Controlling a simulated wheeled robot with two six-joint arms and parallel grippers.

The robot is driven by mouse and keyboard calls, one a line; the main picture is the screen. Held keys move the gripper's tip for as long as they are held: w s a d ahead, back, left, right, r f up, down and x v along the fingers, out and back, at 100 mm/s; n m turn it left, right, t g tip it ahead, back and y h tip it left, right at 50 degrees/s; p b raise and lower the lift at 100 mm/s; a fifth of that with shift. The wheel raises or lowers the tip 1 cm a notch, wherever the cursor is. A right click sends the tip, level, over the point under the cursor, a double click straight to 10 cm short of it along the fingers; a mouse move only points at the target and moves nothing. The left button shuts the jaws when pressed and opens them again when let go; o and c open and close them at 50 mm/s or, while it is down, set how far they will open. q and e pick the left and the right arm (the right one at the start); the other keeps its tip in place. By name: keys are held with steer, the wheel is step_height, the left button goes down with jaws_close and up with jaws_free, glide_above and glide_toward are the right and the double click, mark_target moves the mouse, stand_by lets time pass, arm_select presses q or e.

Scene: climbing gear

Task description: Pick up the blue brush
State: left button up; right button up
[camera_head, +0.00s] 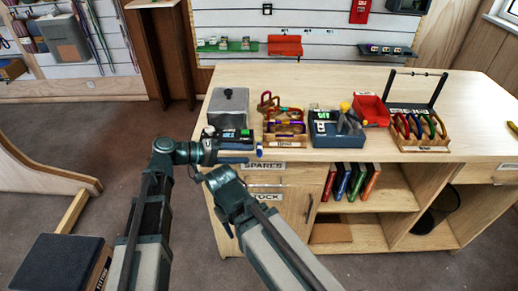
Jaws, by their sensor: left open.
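My left gripper (242,151) reaches in from the left over the front left part of the workbench, its fingers pointing right. It is open. A small blue piece (259,150), perhaps part of the blue brush, shows just beyond its fingertips. I cannot tell whether it lies between the fingers or touches them. The brush's full shape is not clear. My right arm (268,237) comes up from the bottom and ends close beside the left wrist; its gripper cannot be made out.
On the workbench (430,92) stand a grey box (229,106), a wooden rack of carabiners (285,141), a blue-grey tool holder (325,141), a red bin (371,107) and another carabiner rack (422,148). The bench's front right top is clear.

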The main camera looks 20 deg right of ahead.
mark_target(257, 155)
arm_select(q)
steer(key=x, duration=0.3)
steer(key=shift+w+d+f+b, duration=0.1)
steer(key=shift+d+f+b, duration=0.05)
steer(key=shift+f+b, duration=0.15)
steer(key=shift+r, duration=0.1)
jaws_close()
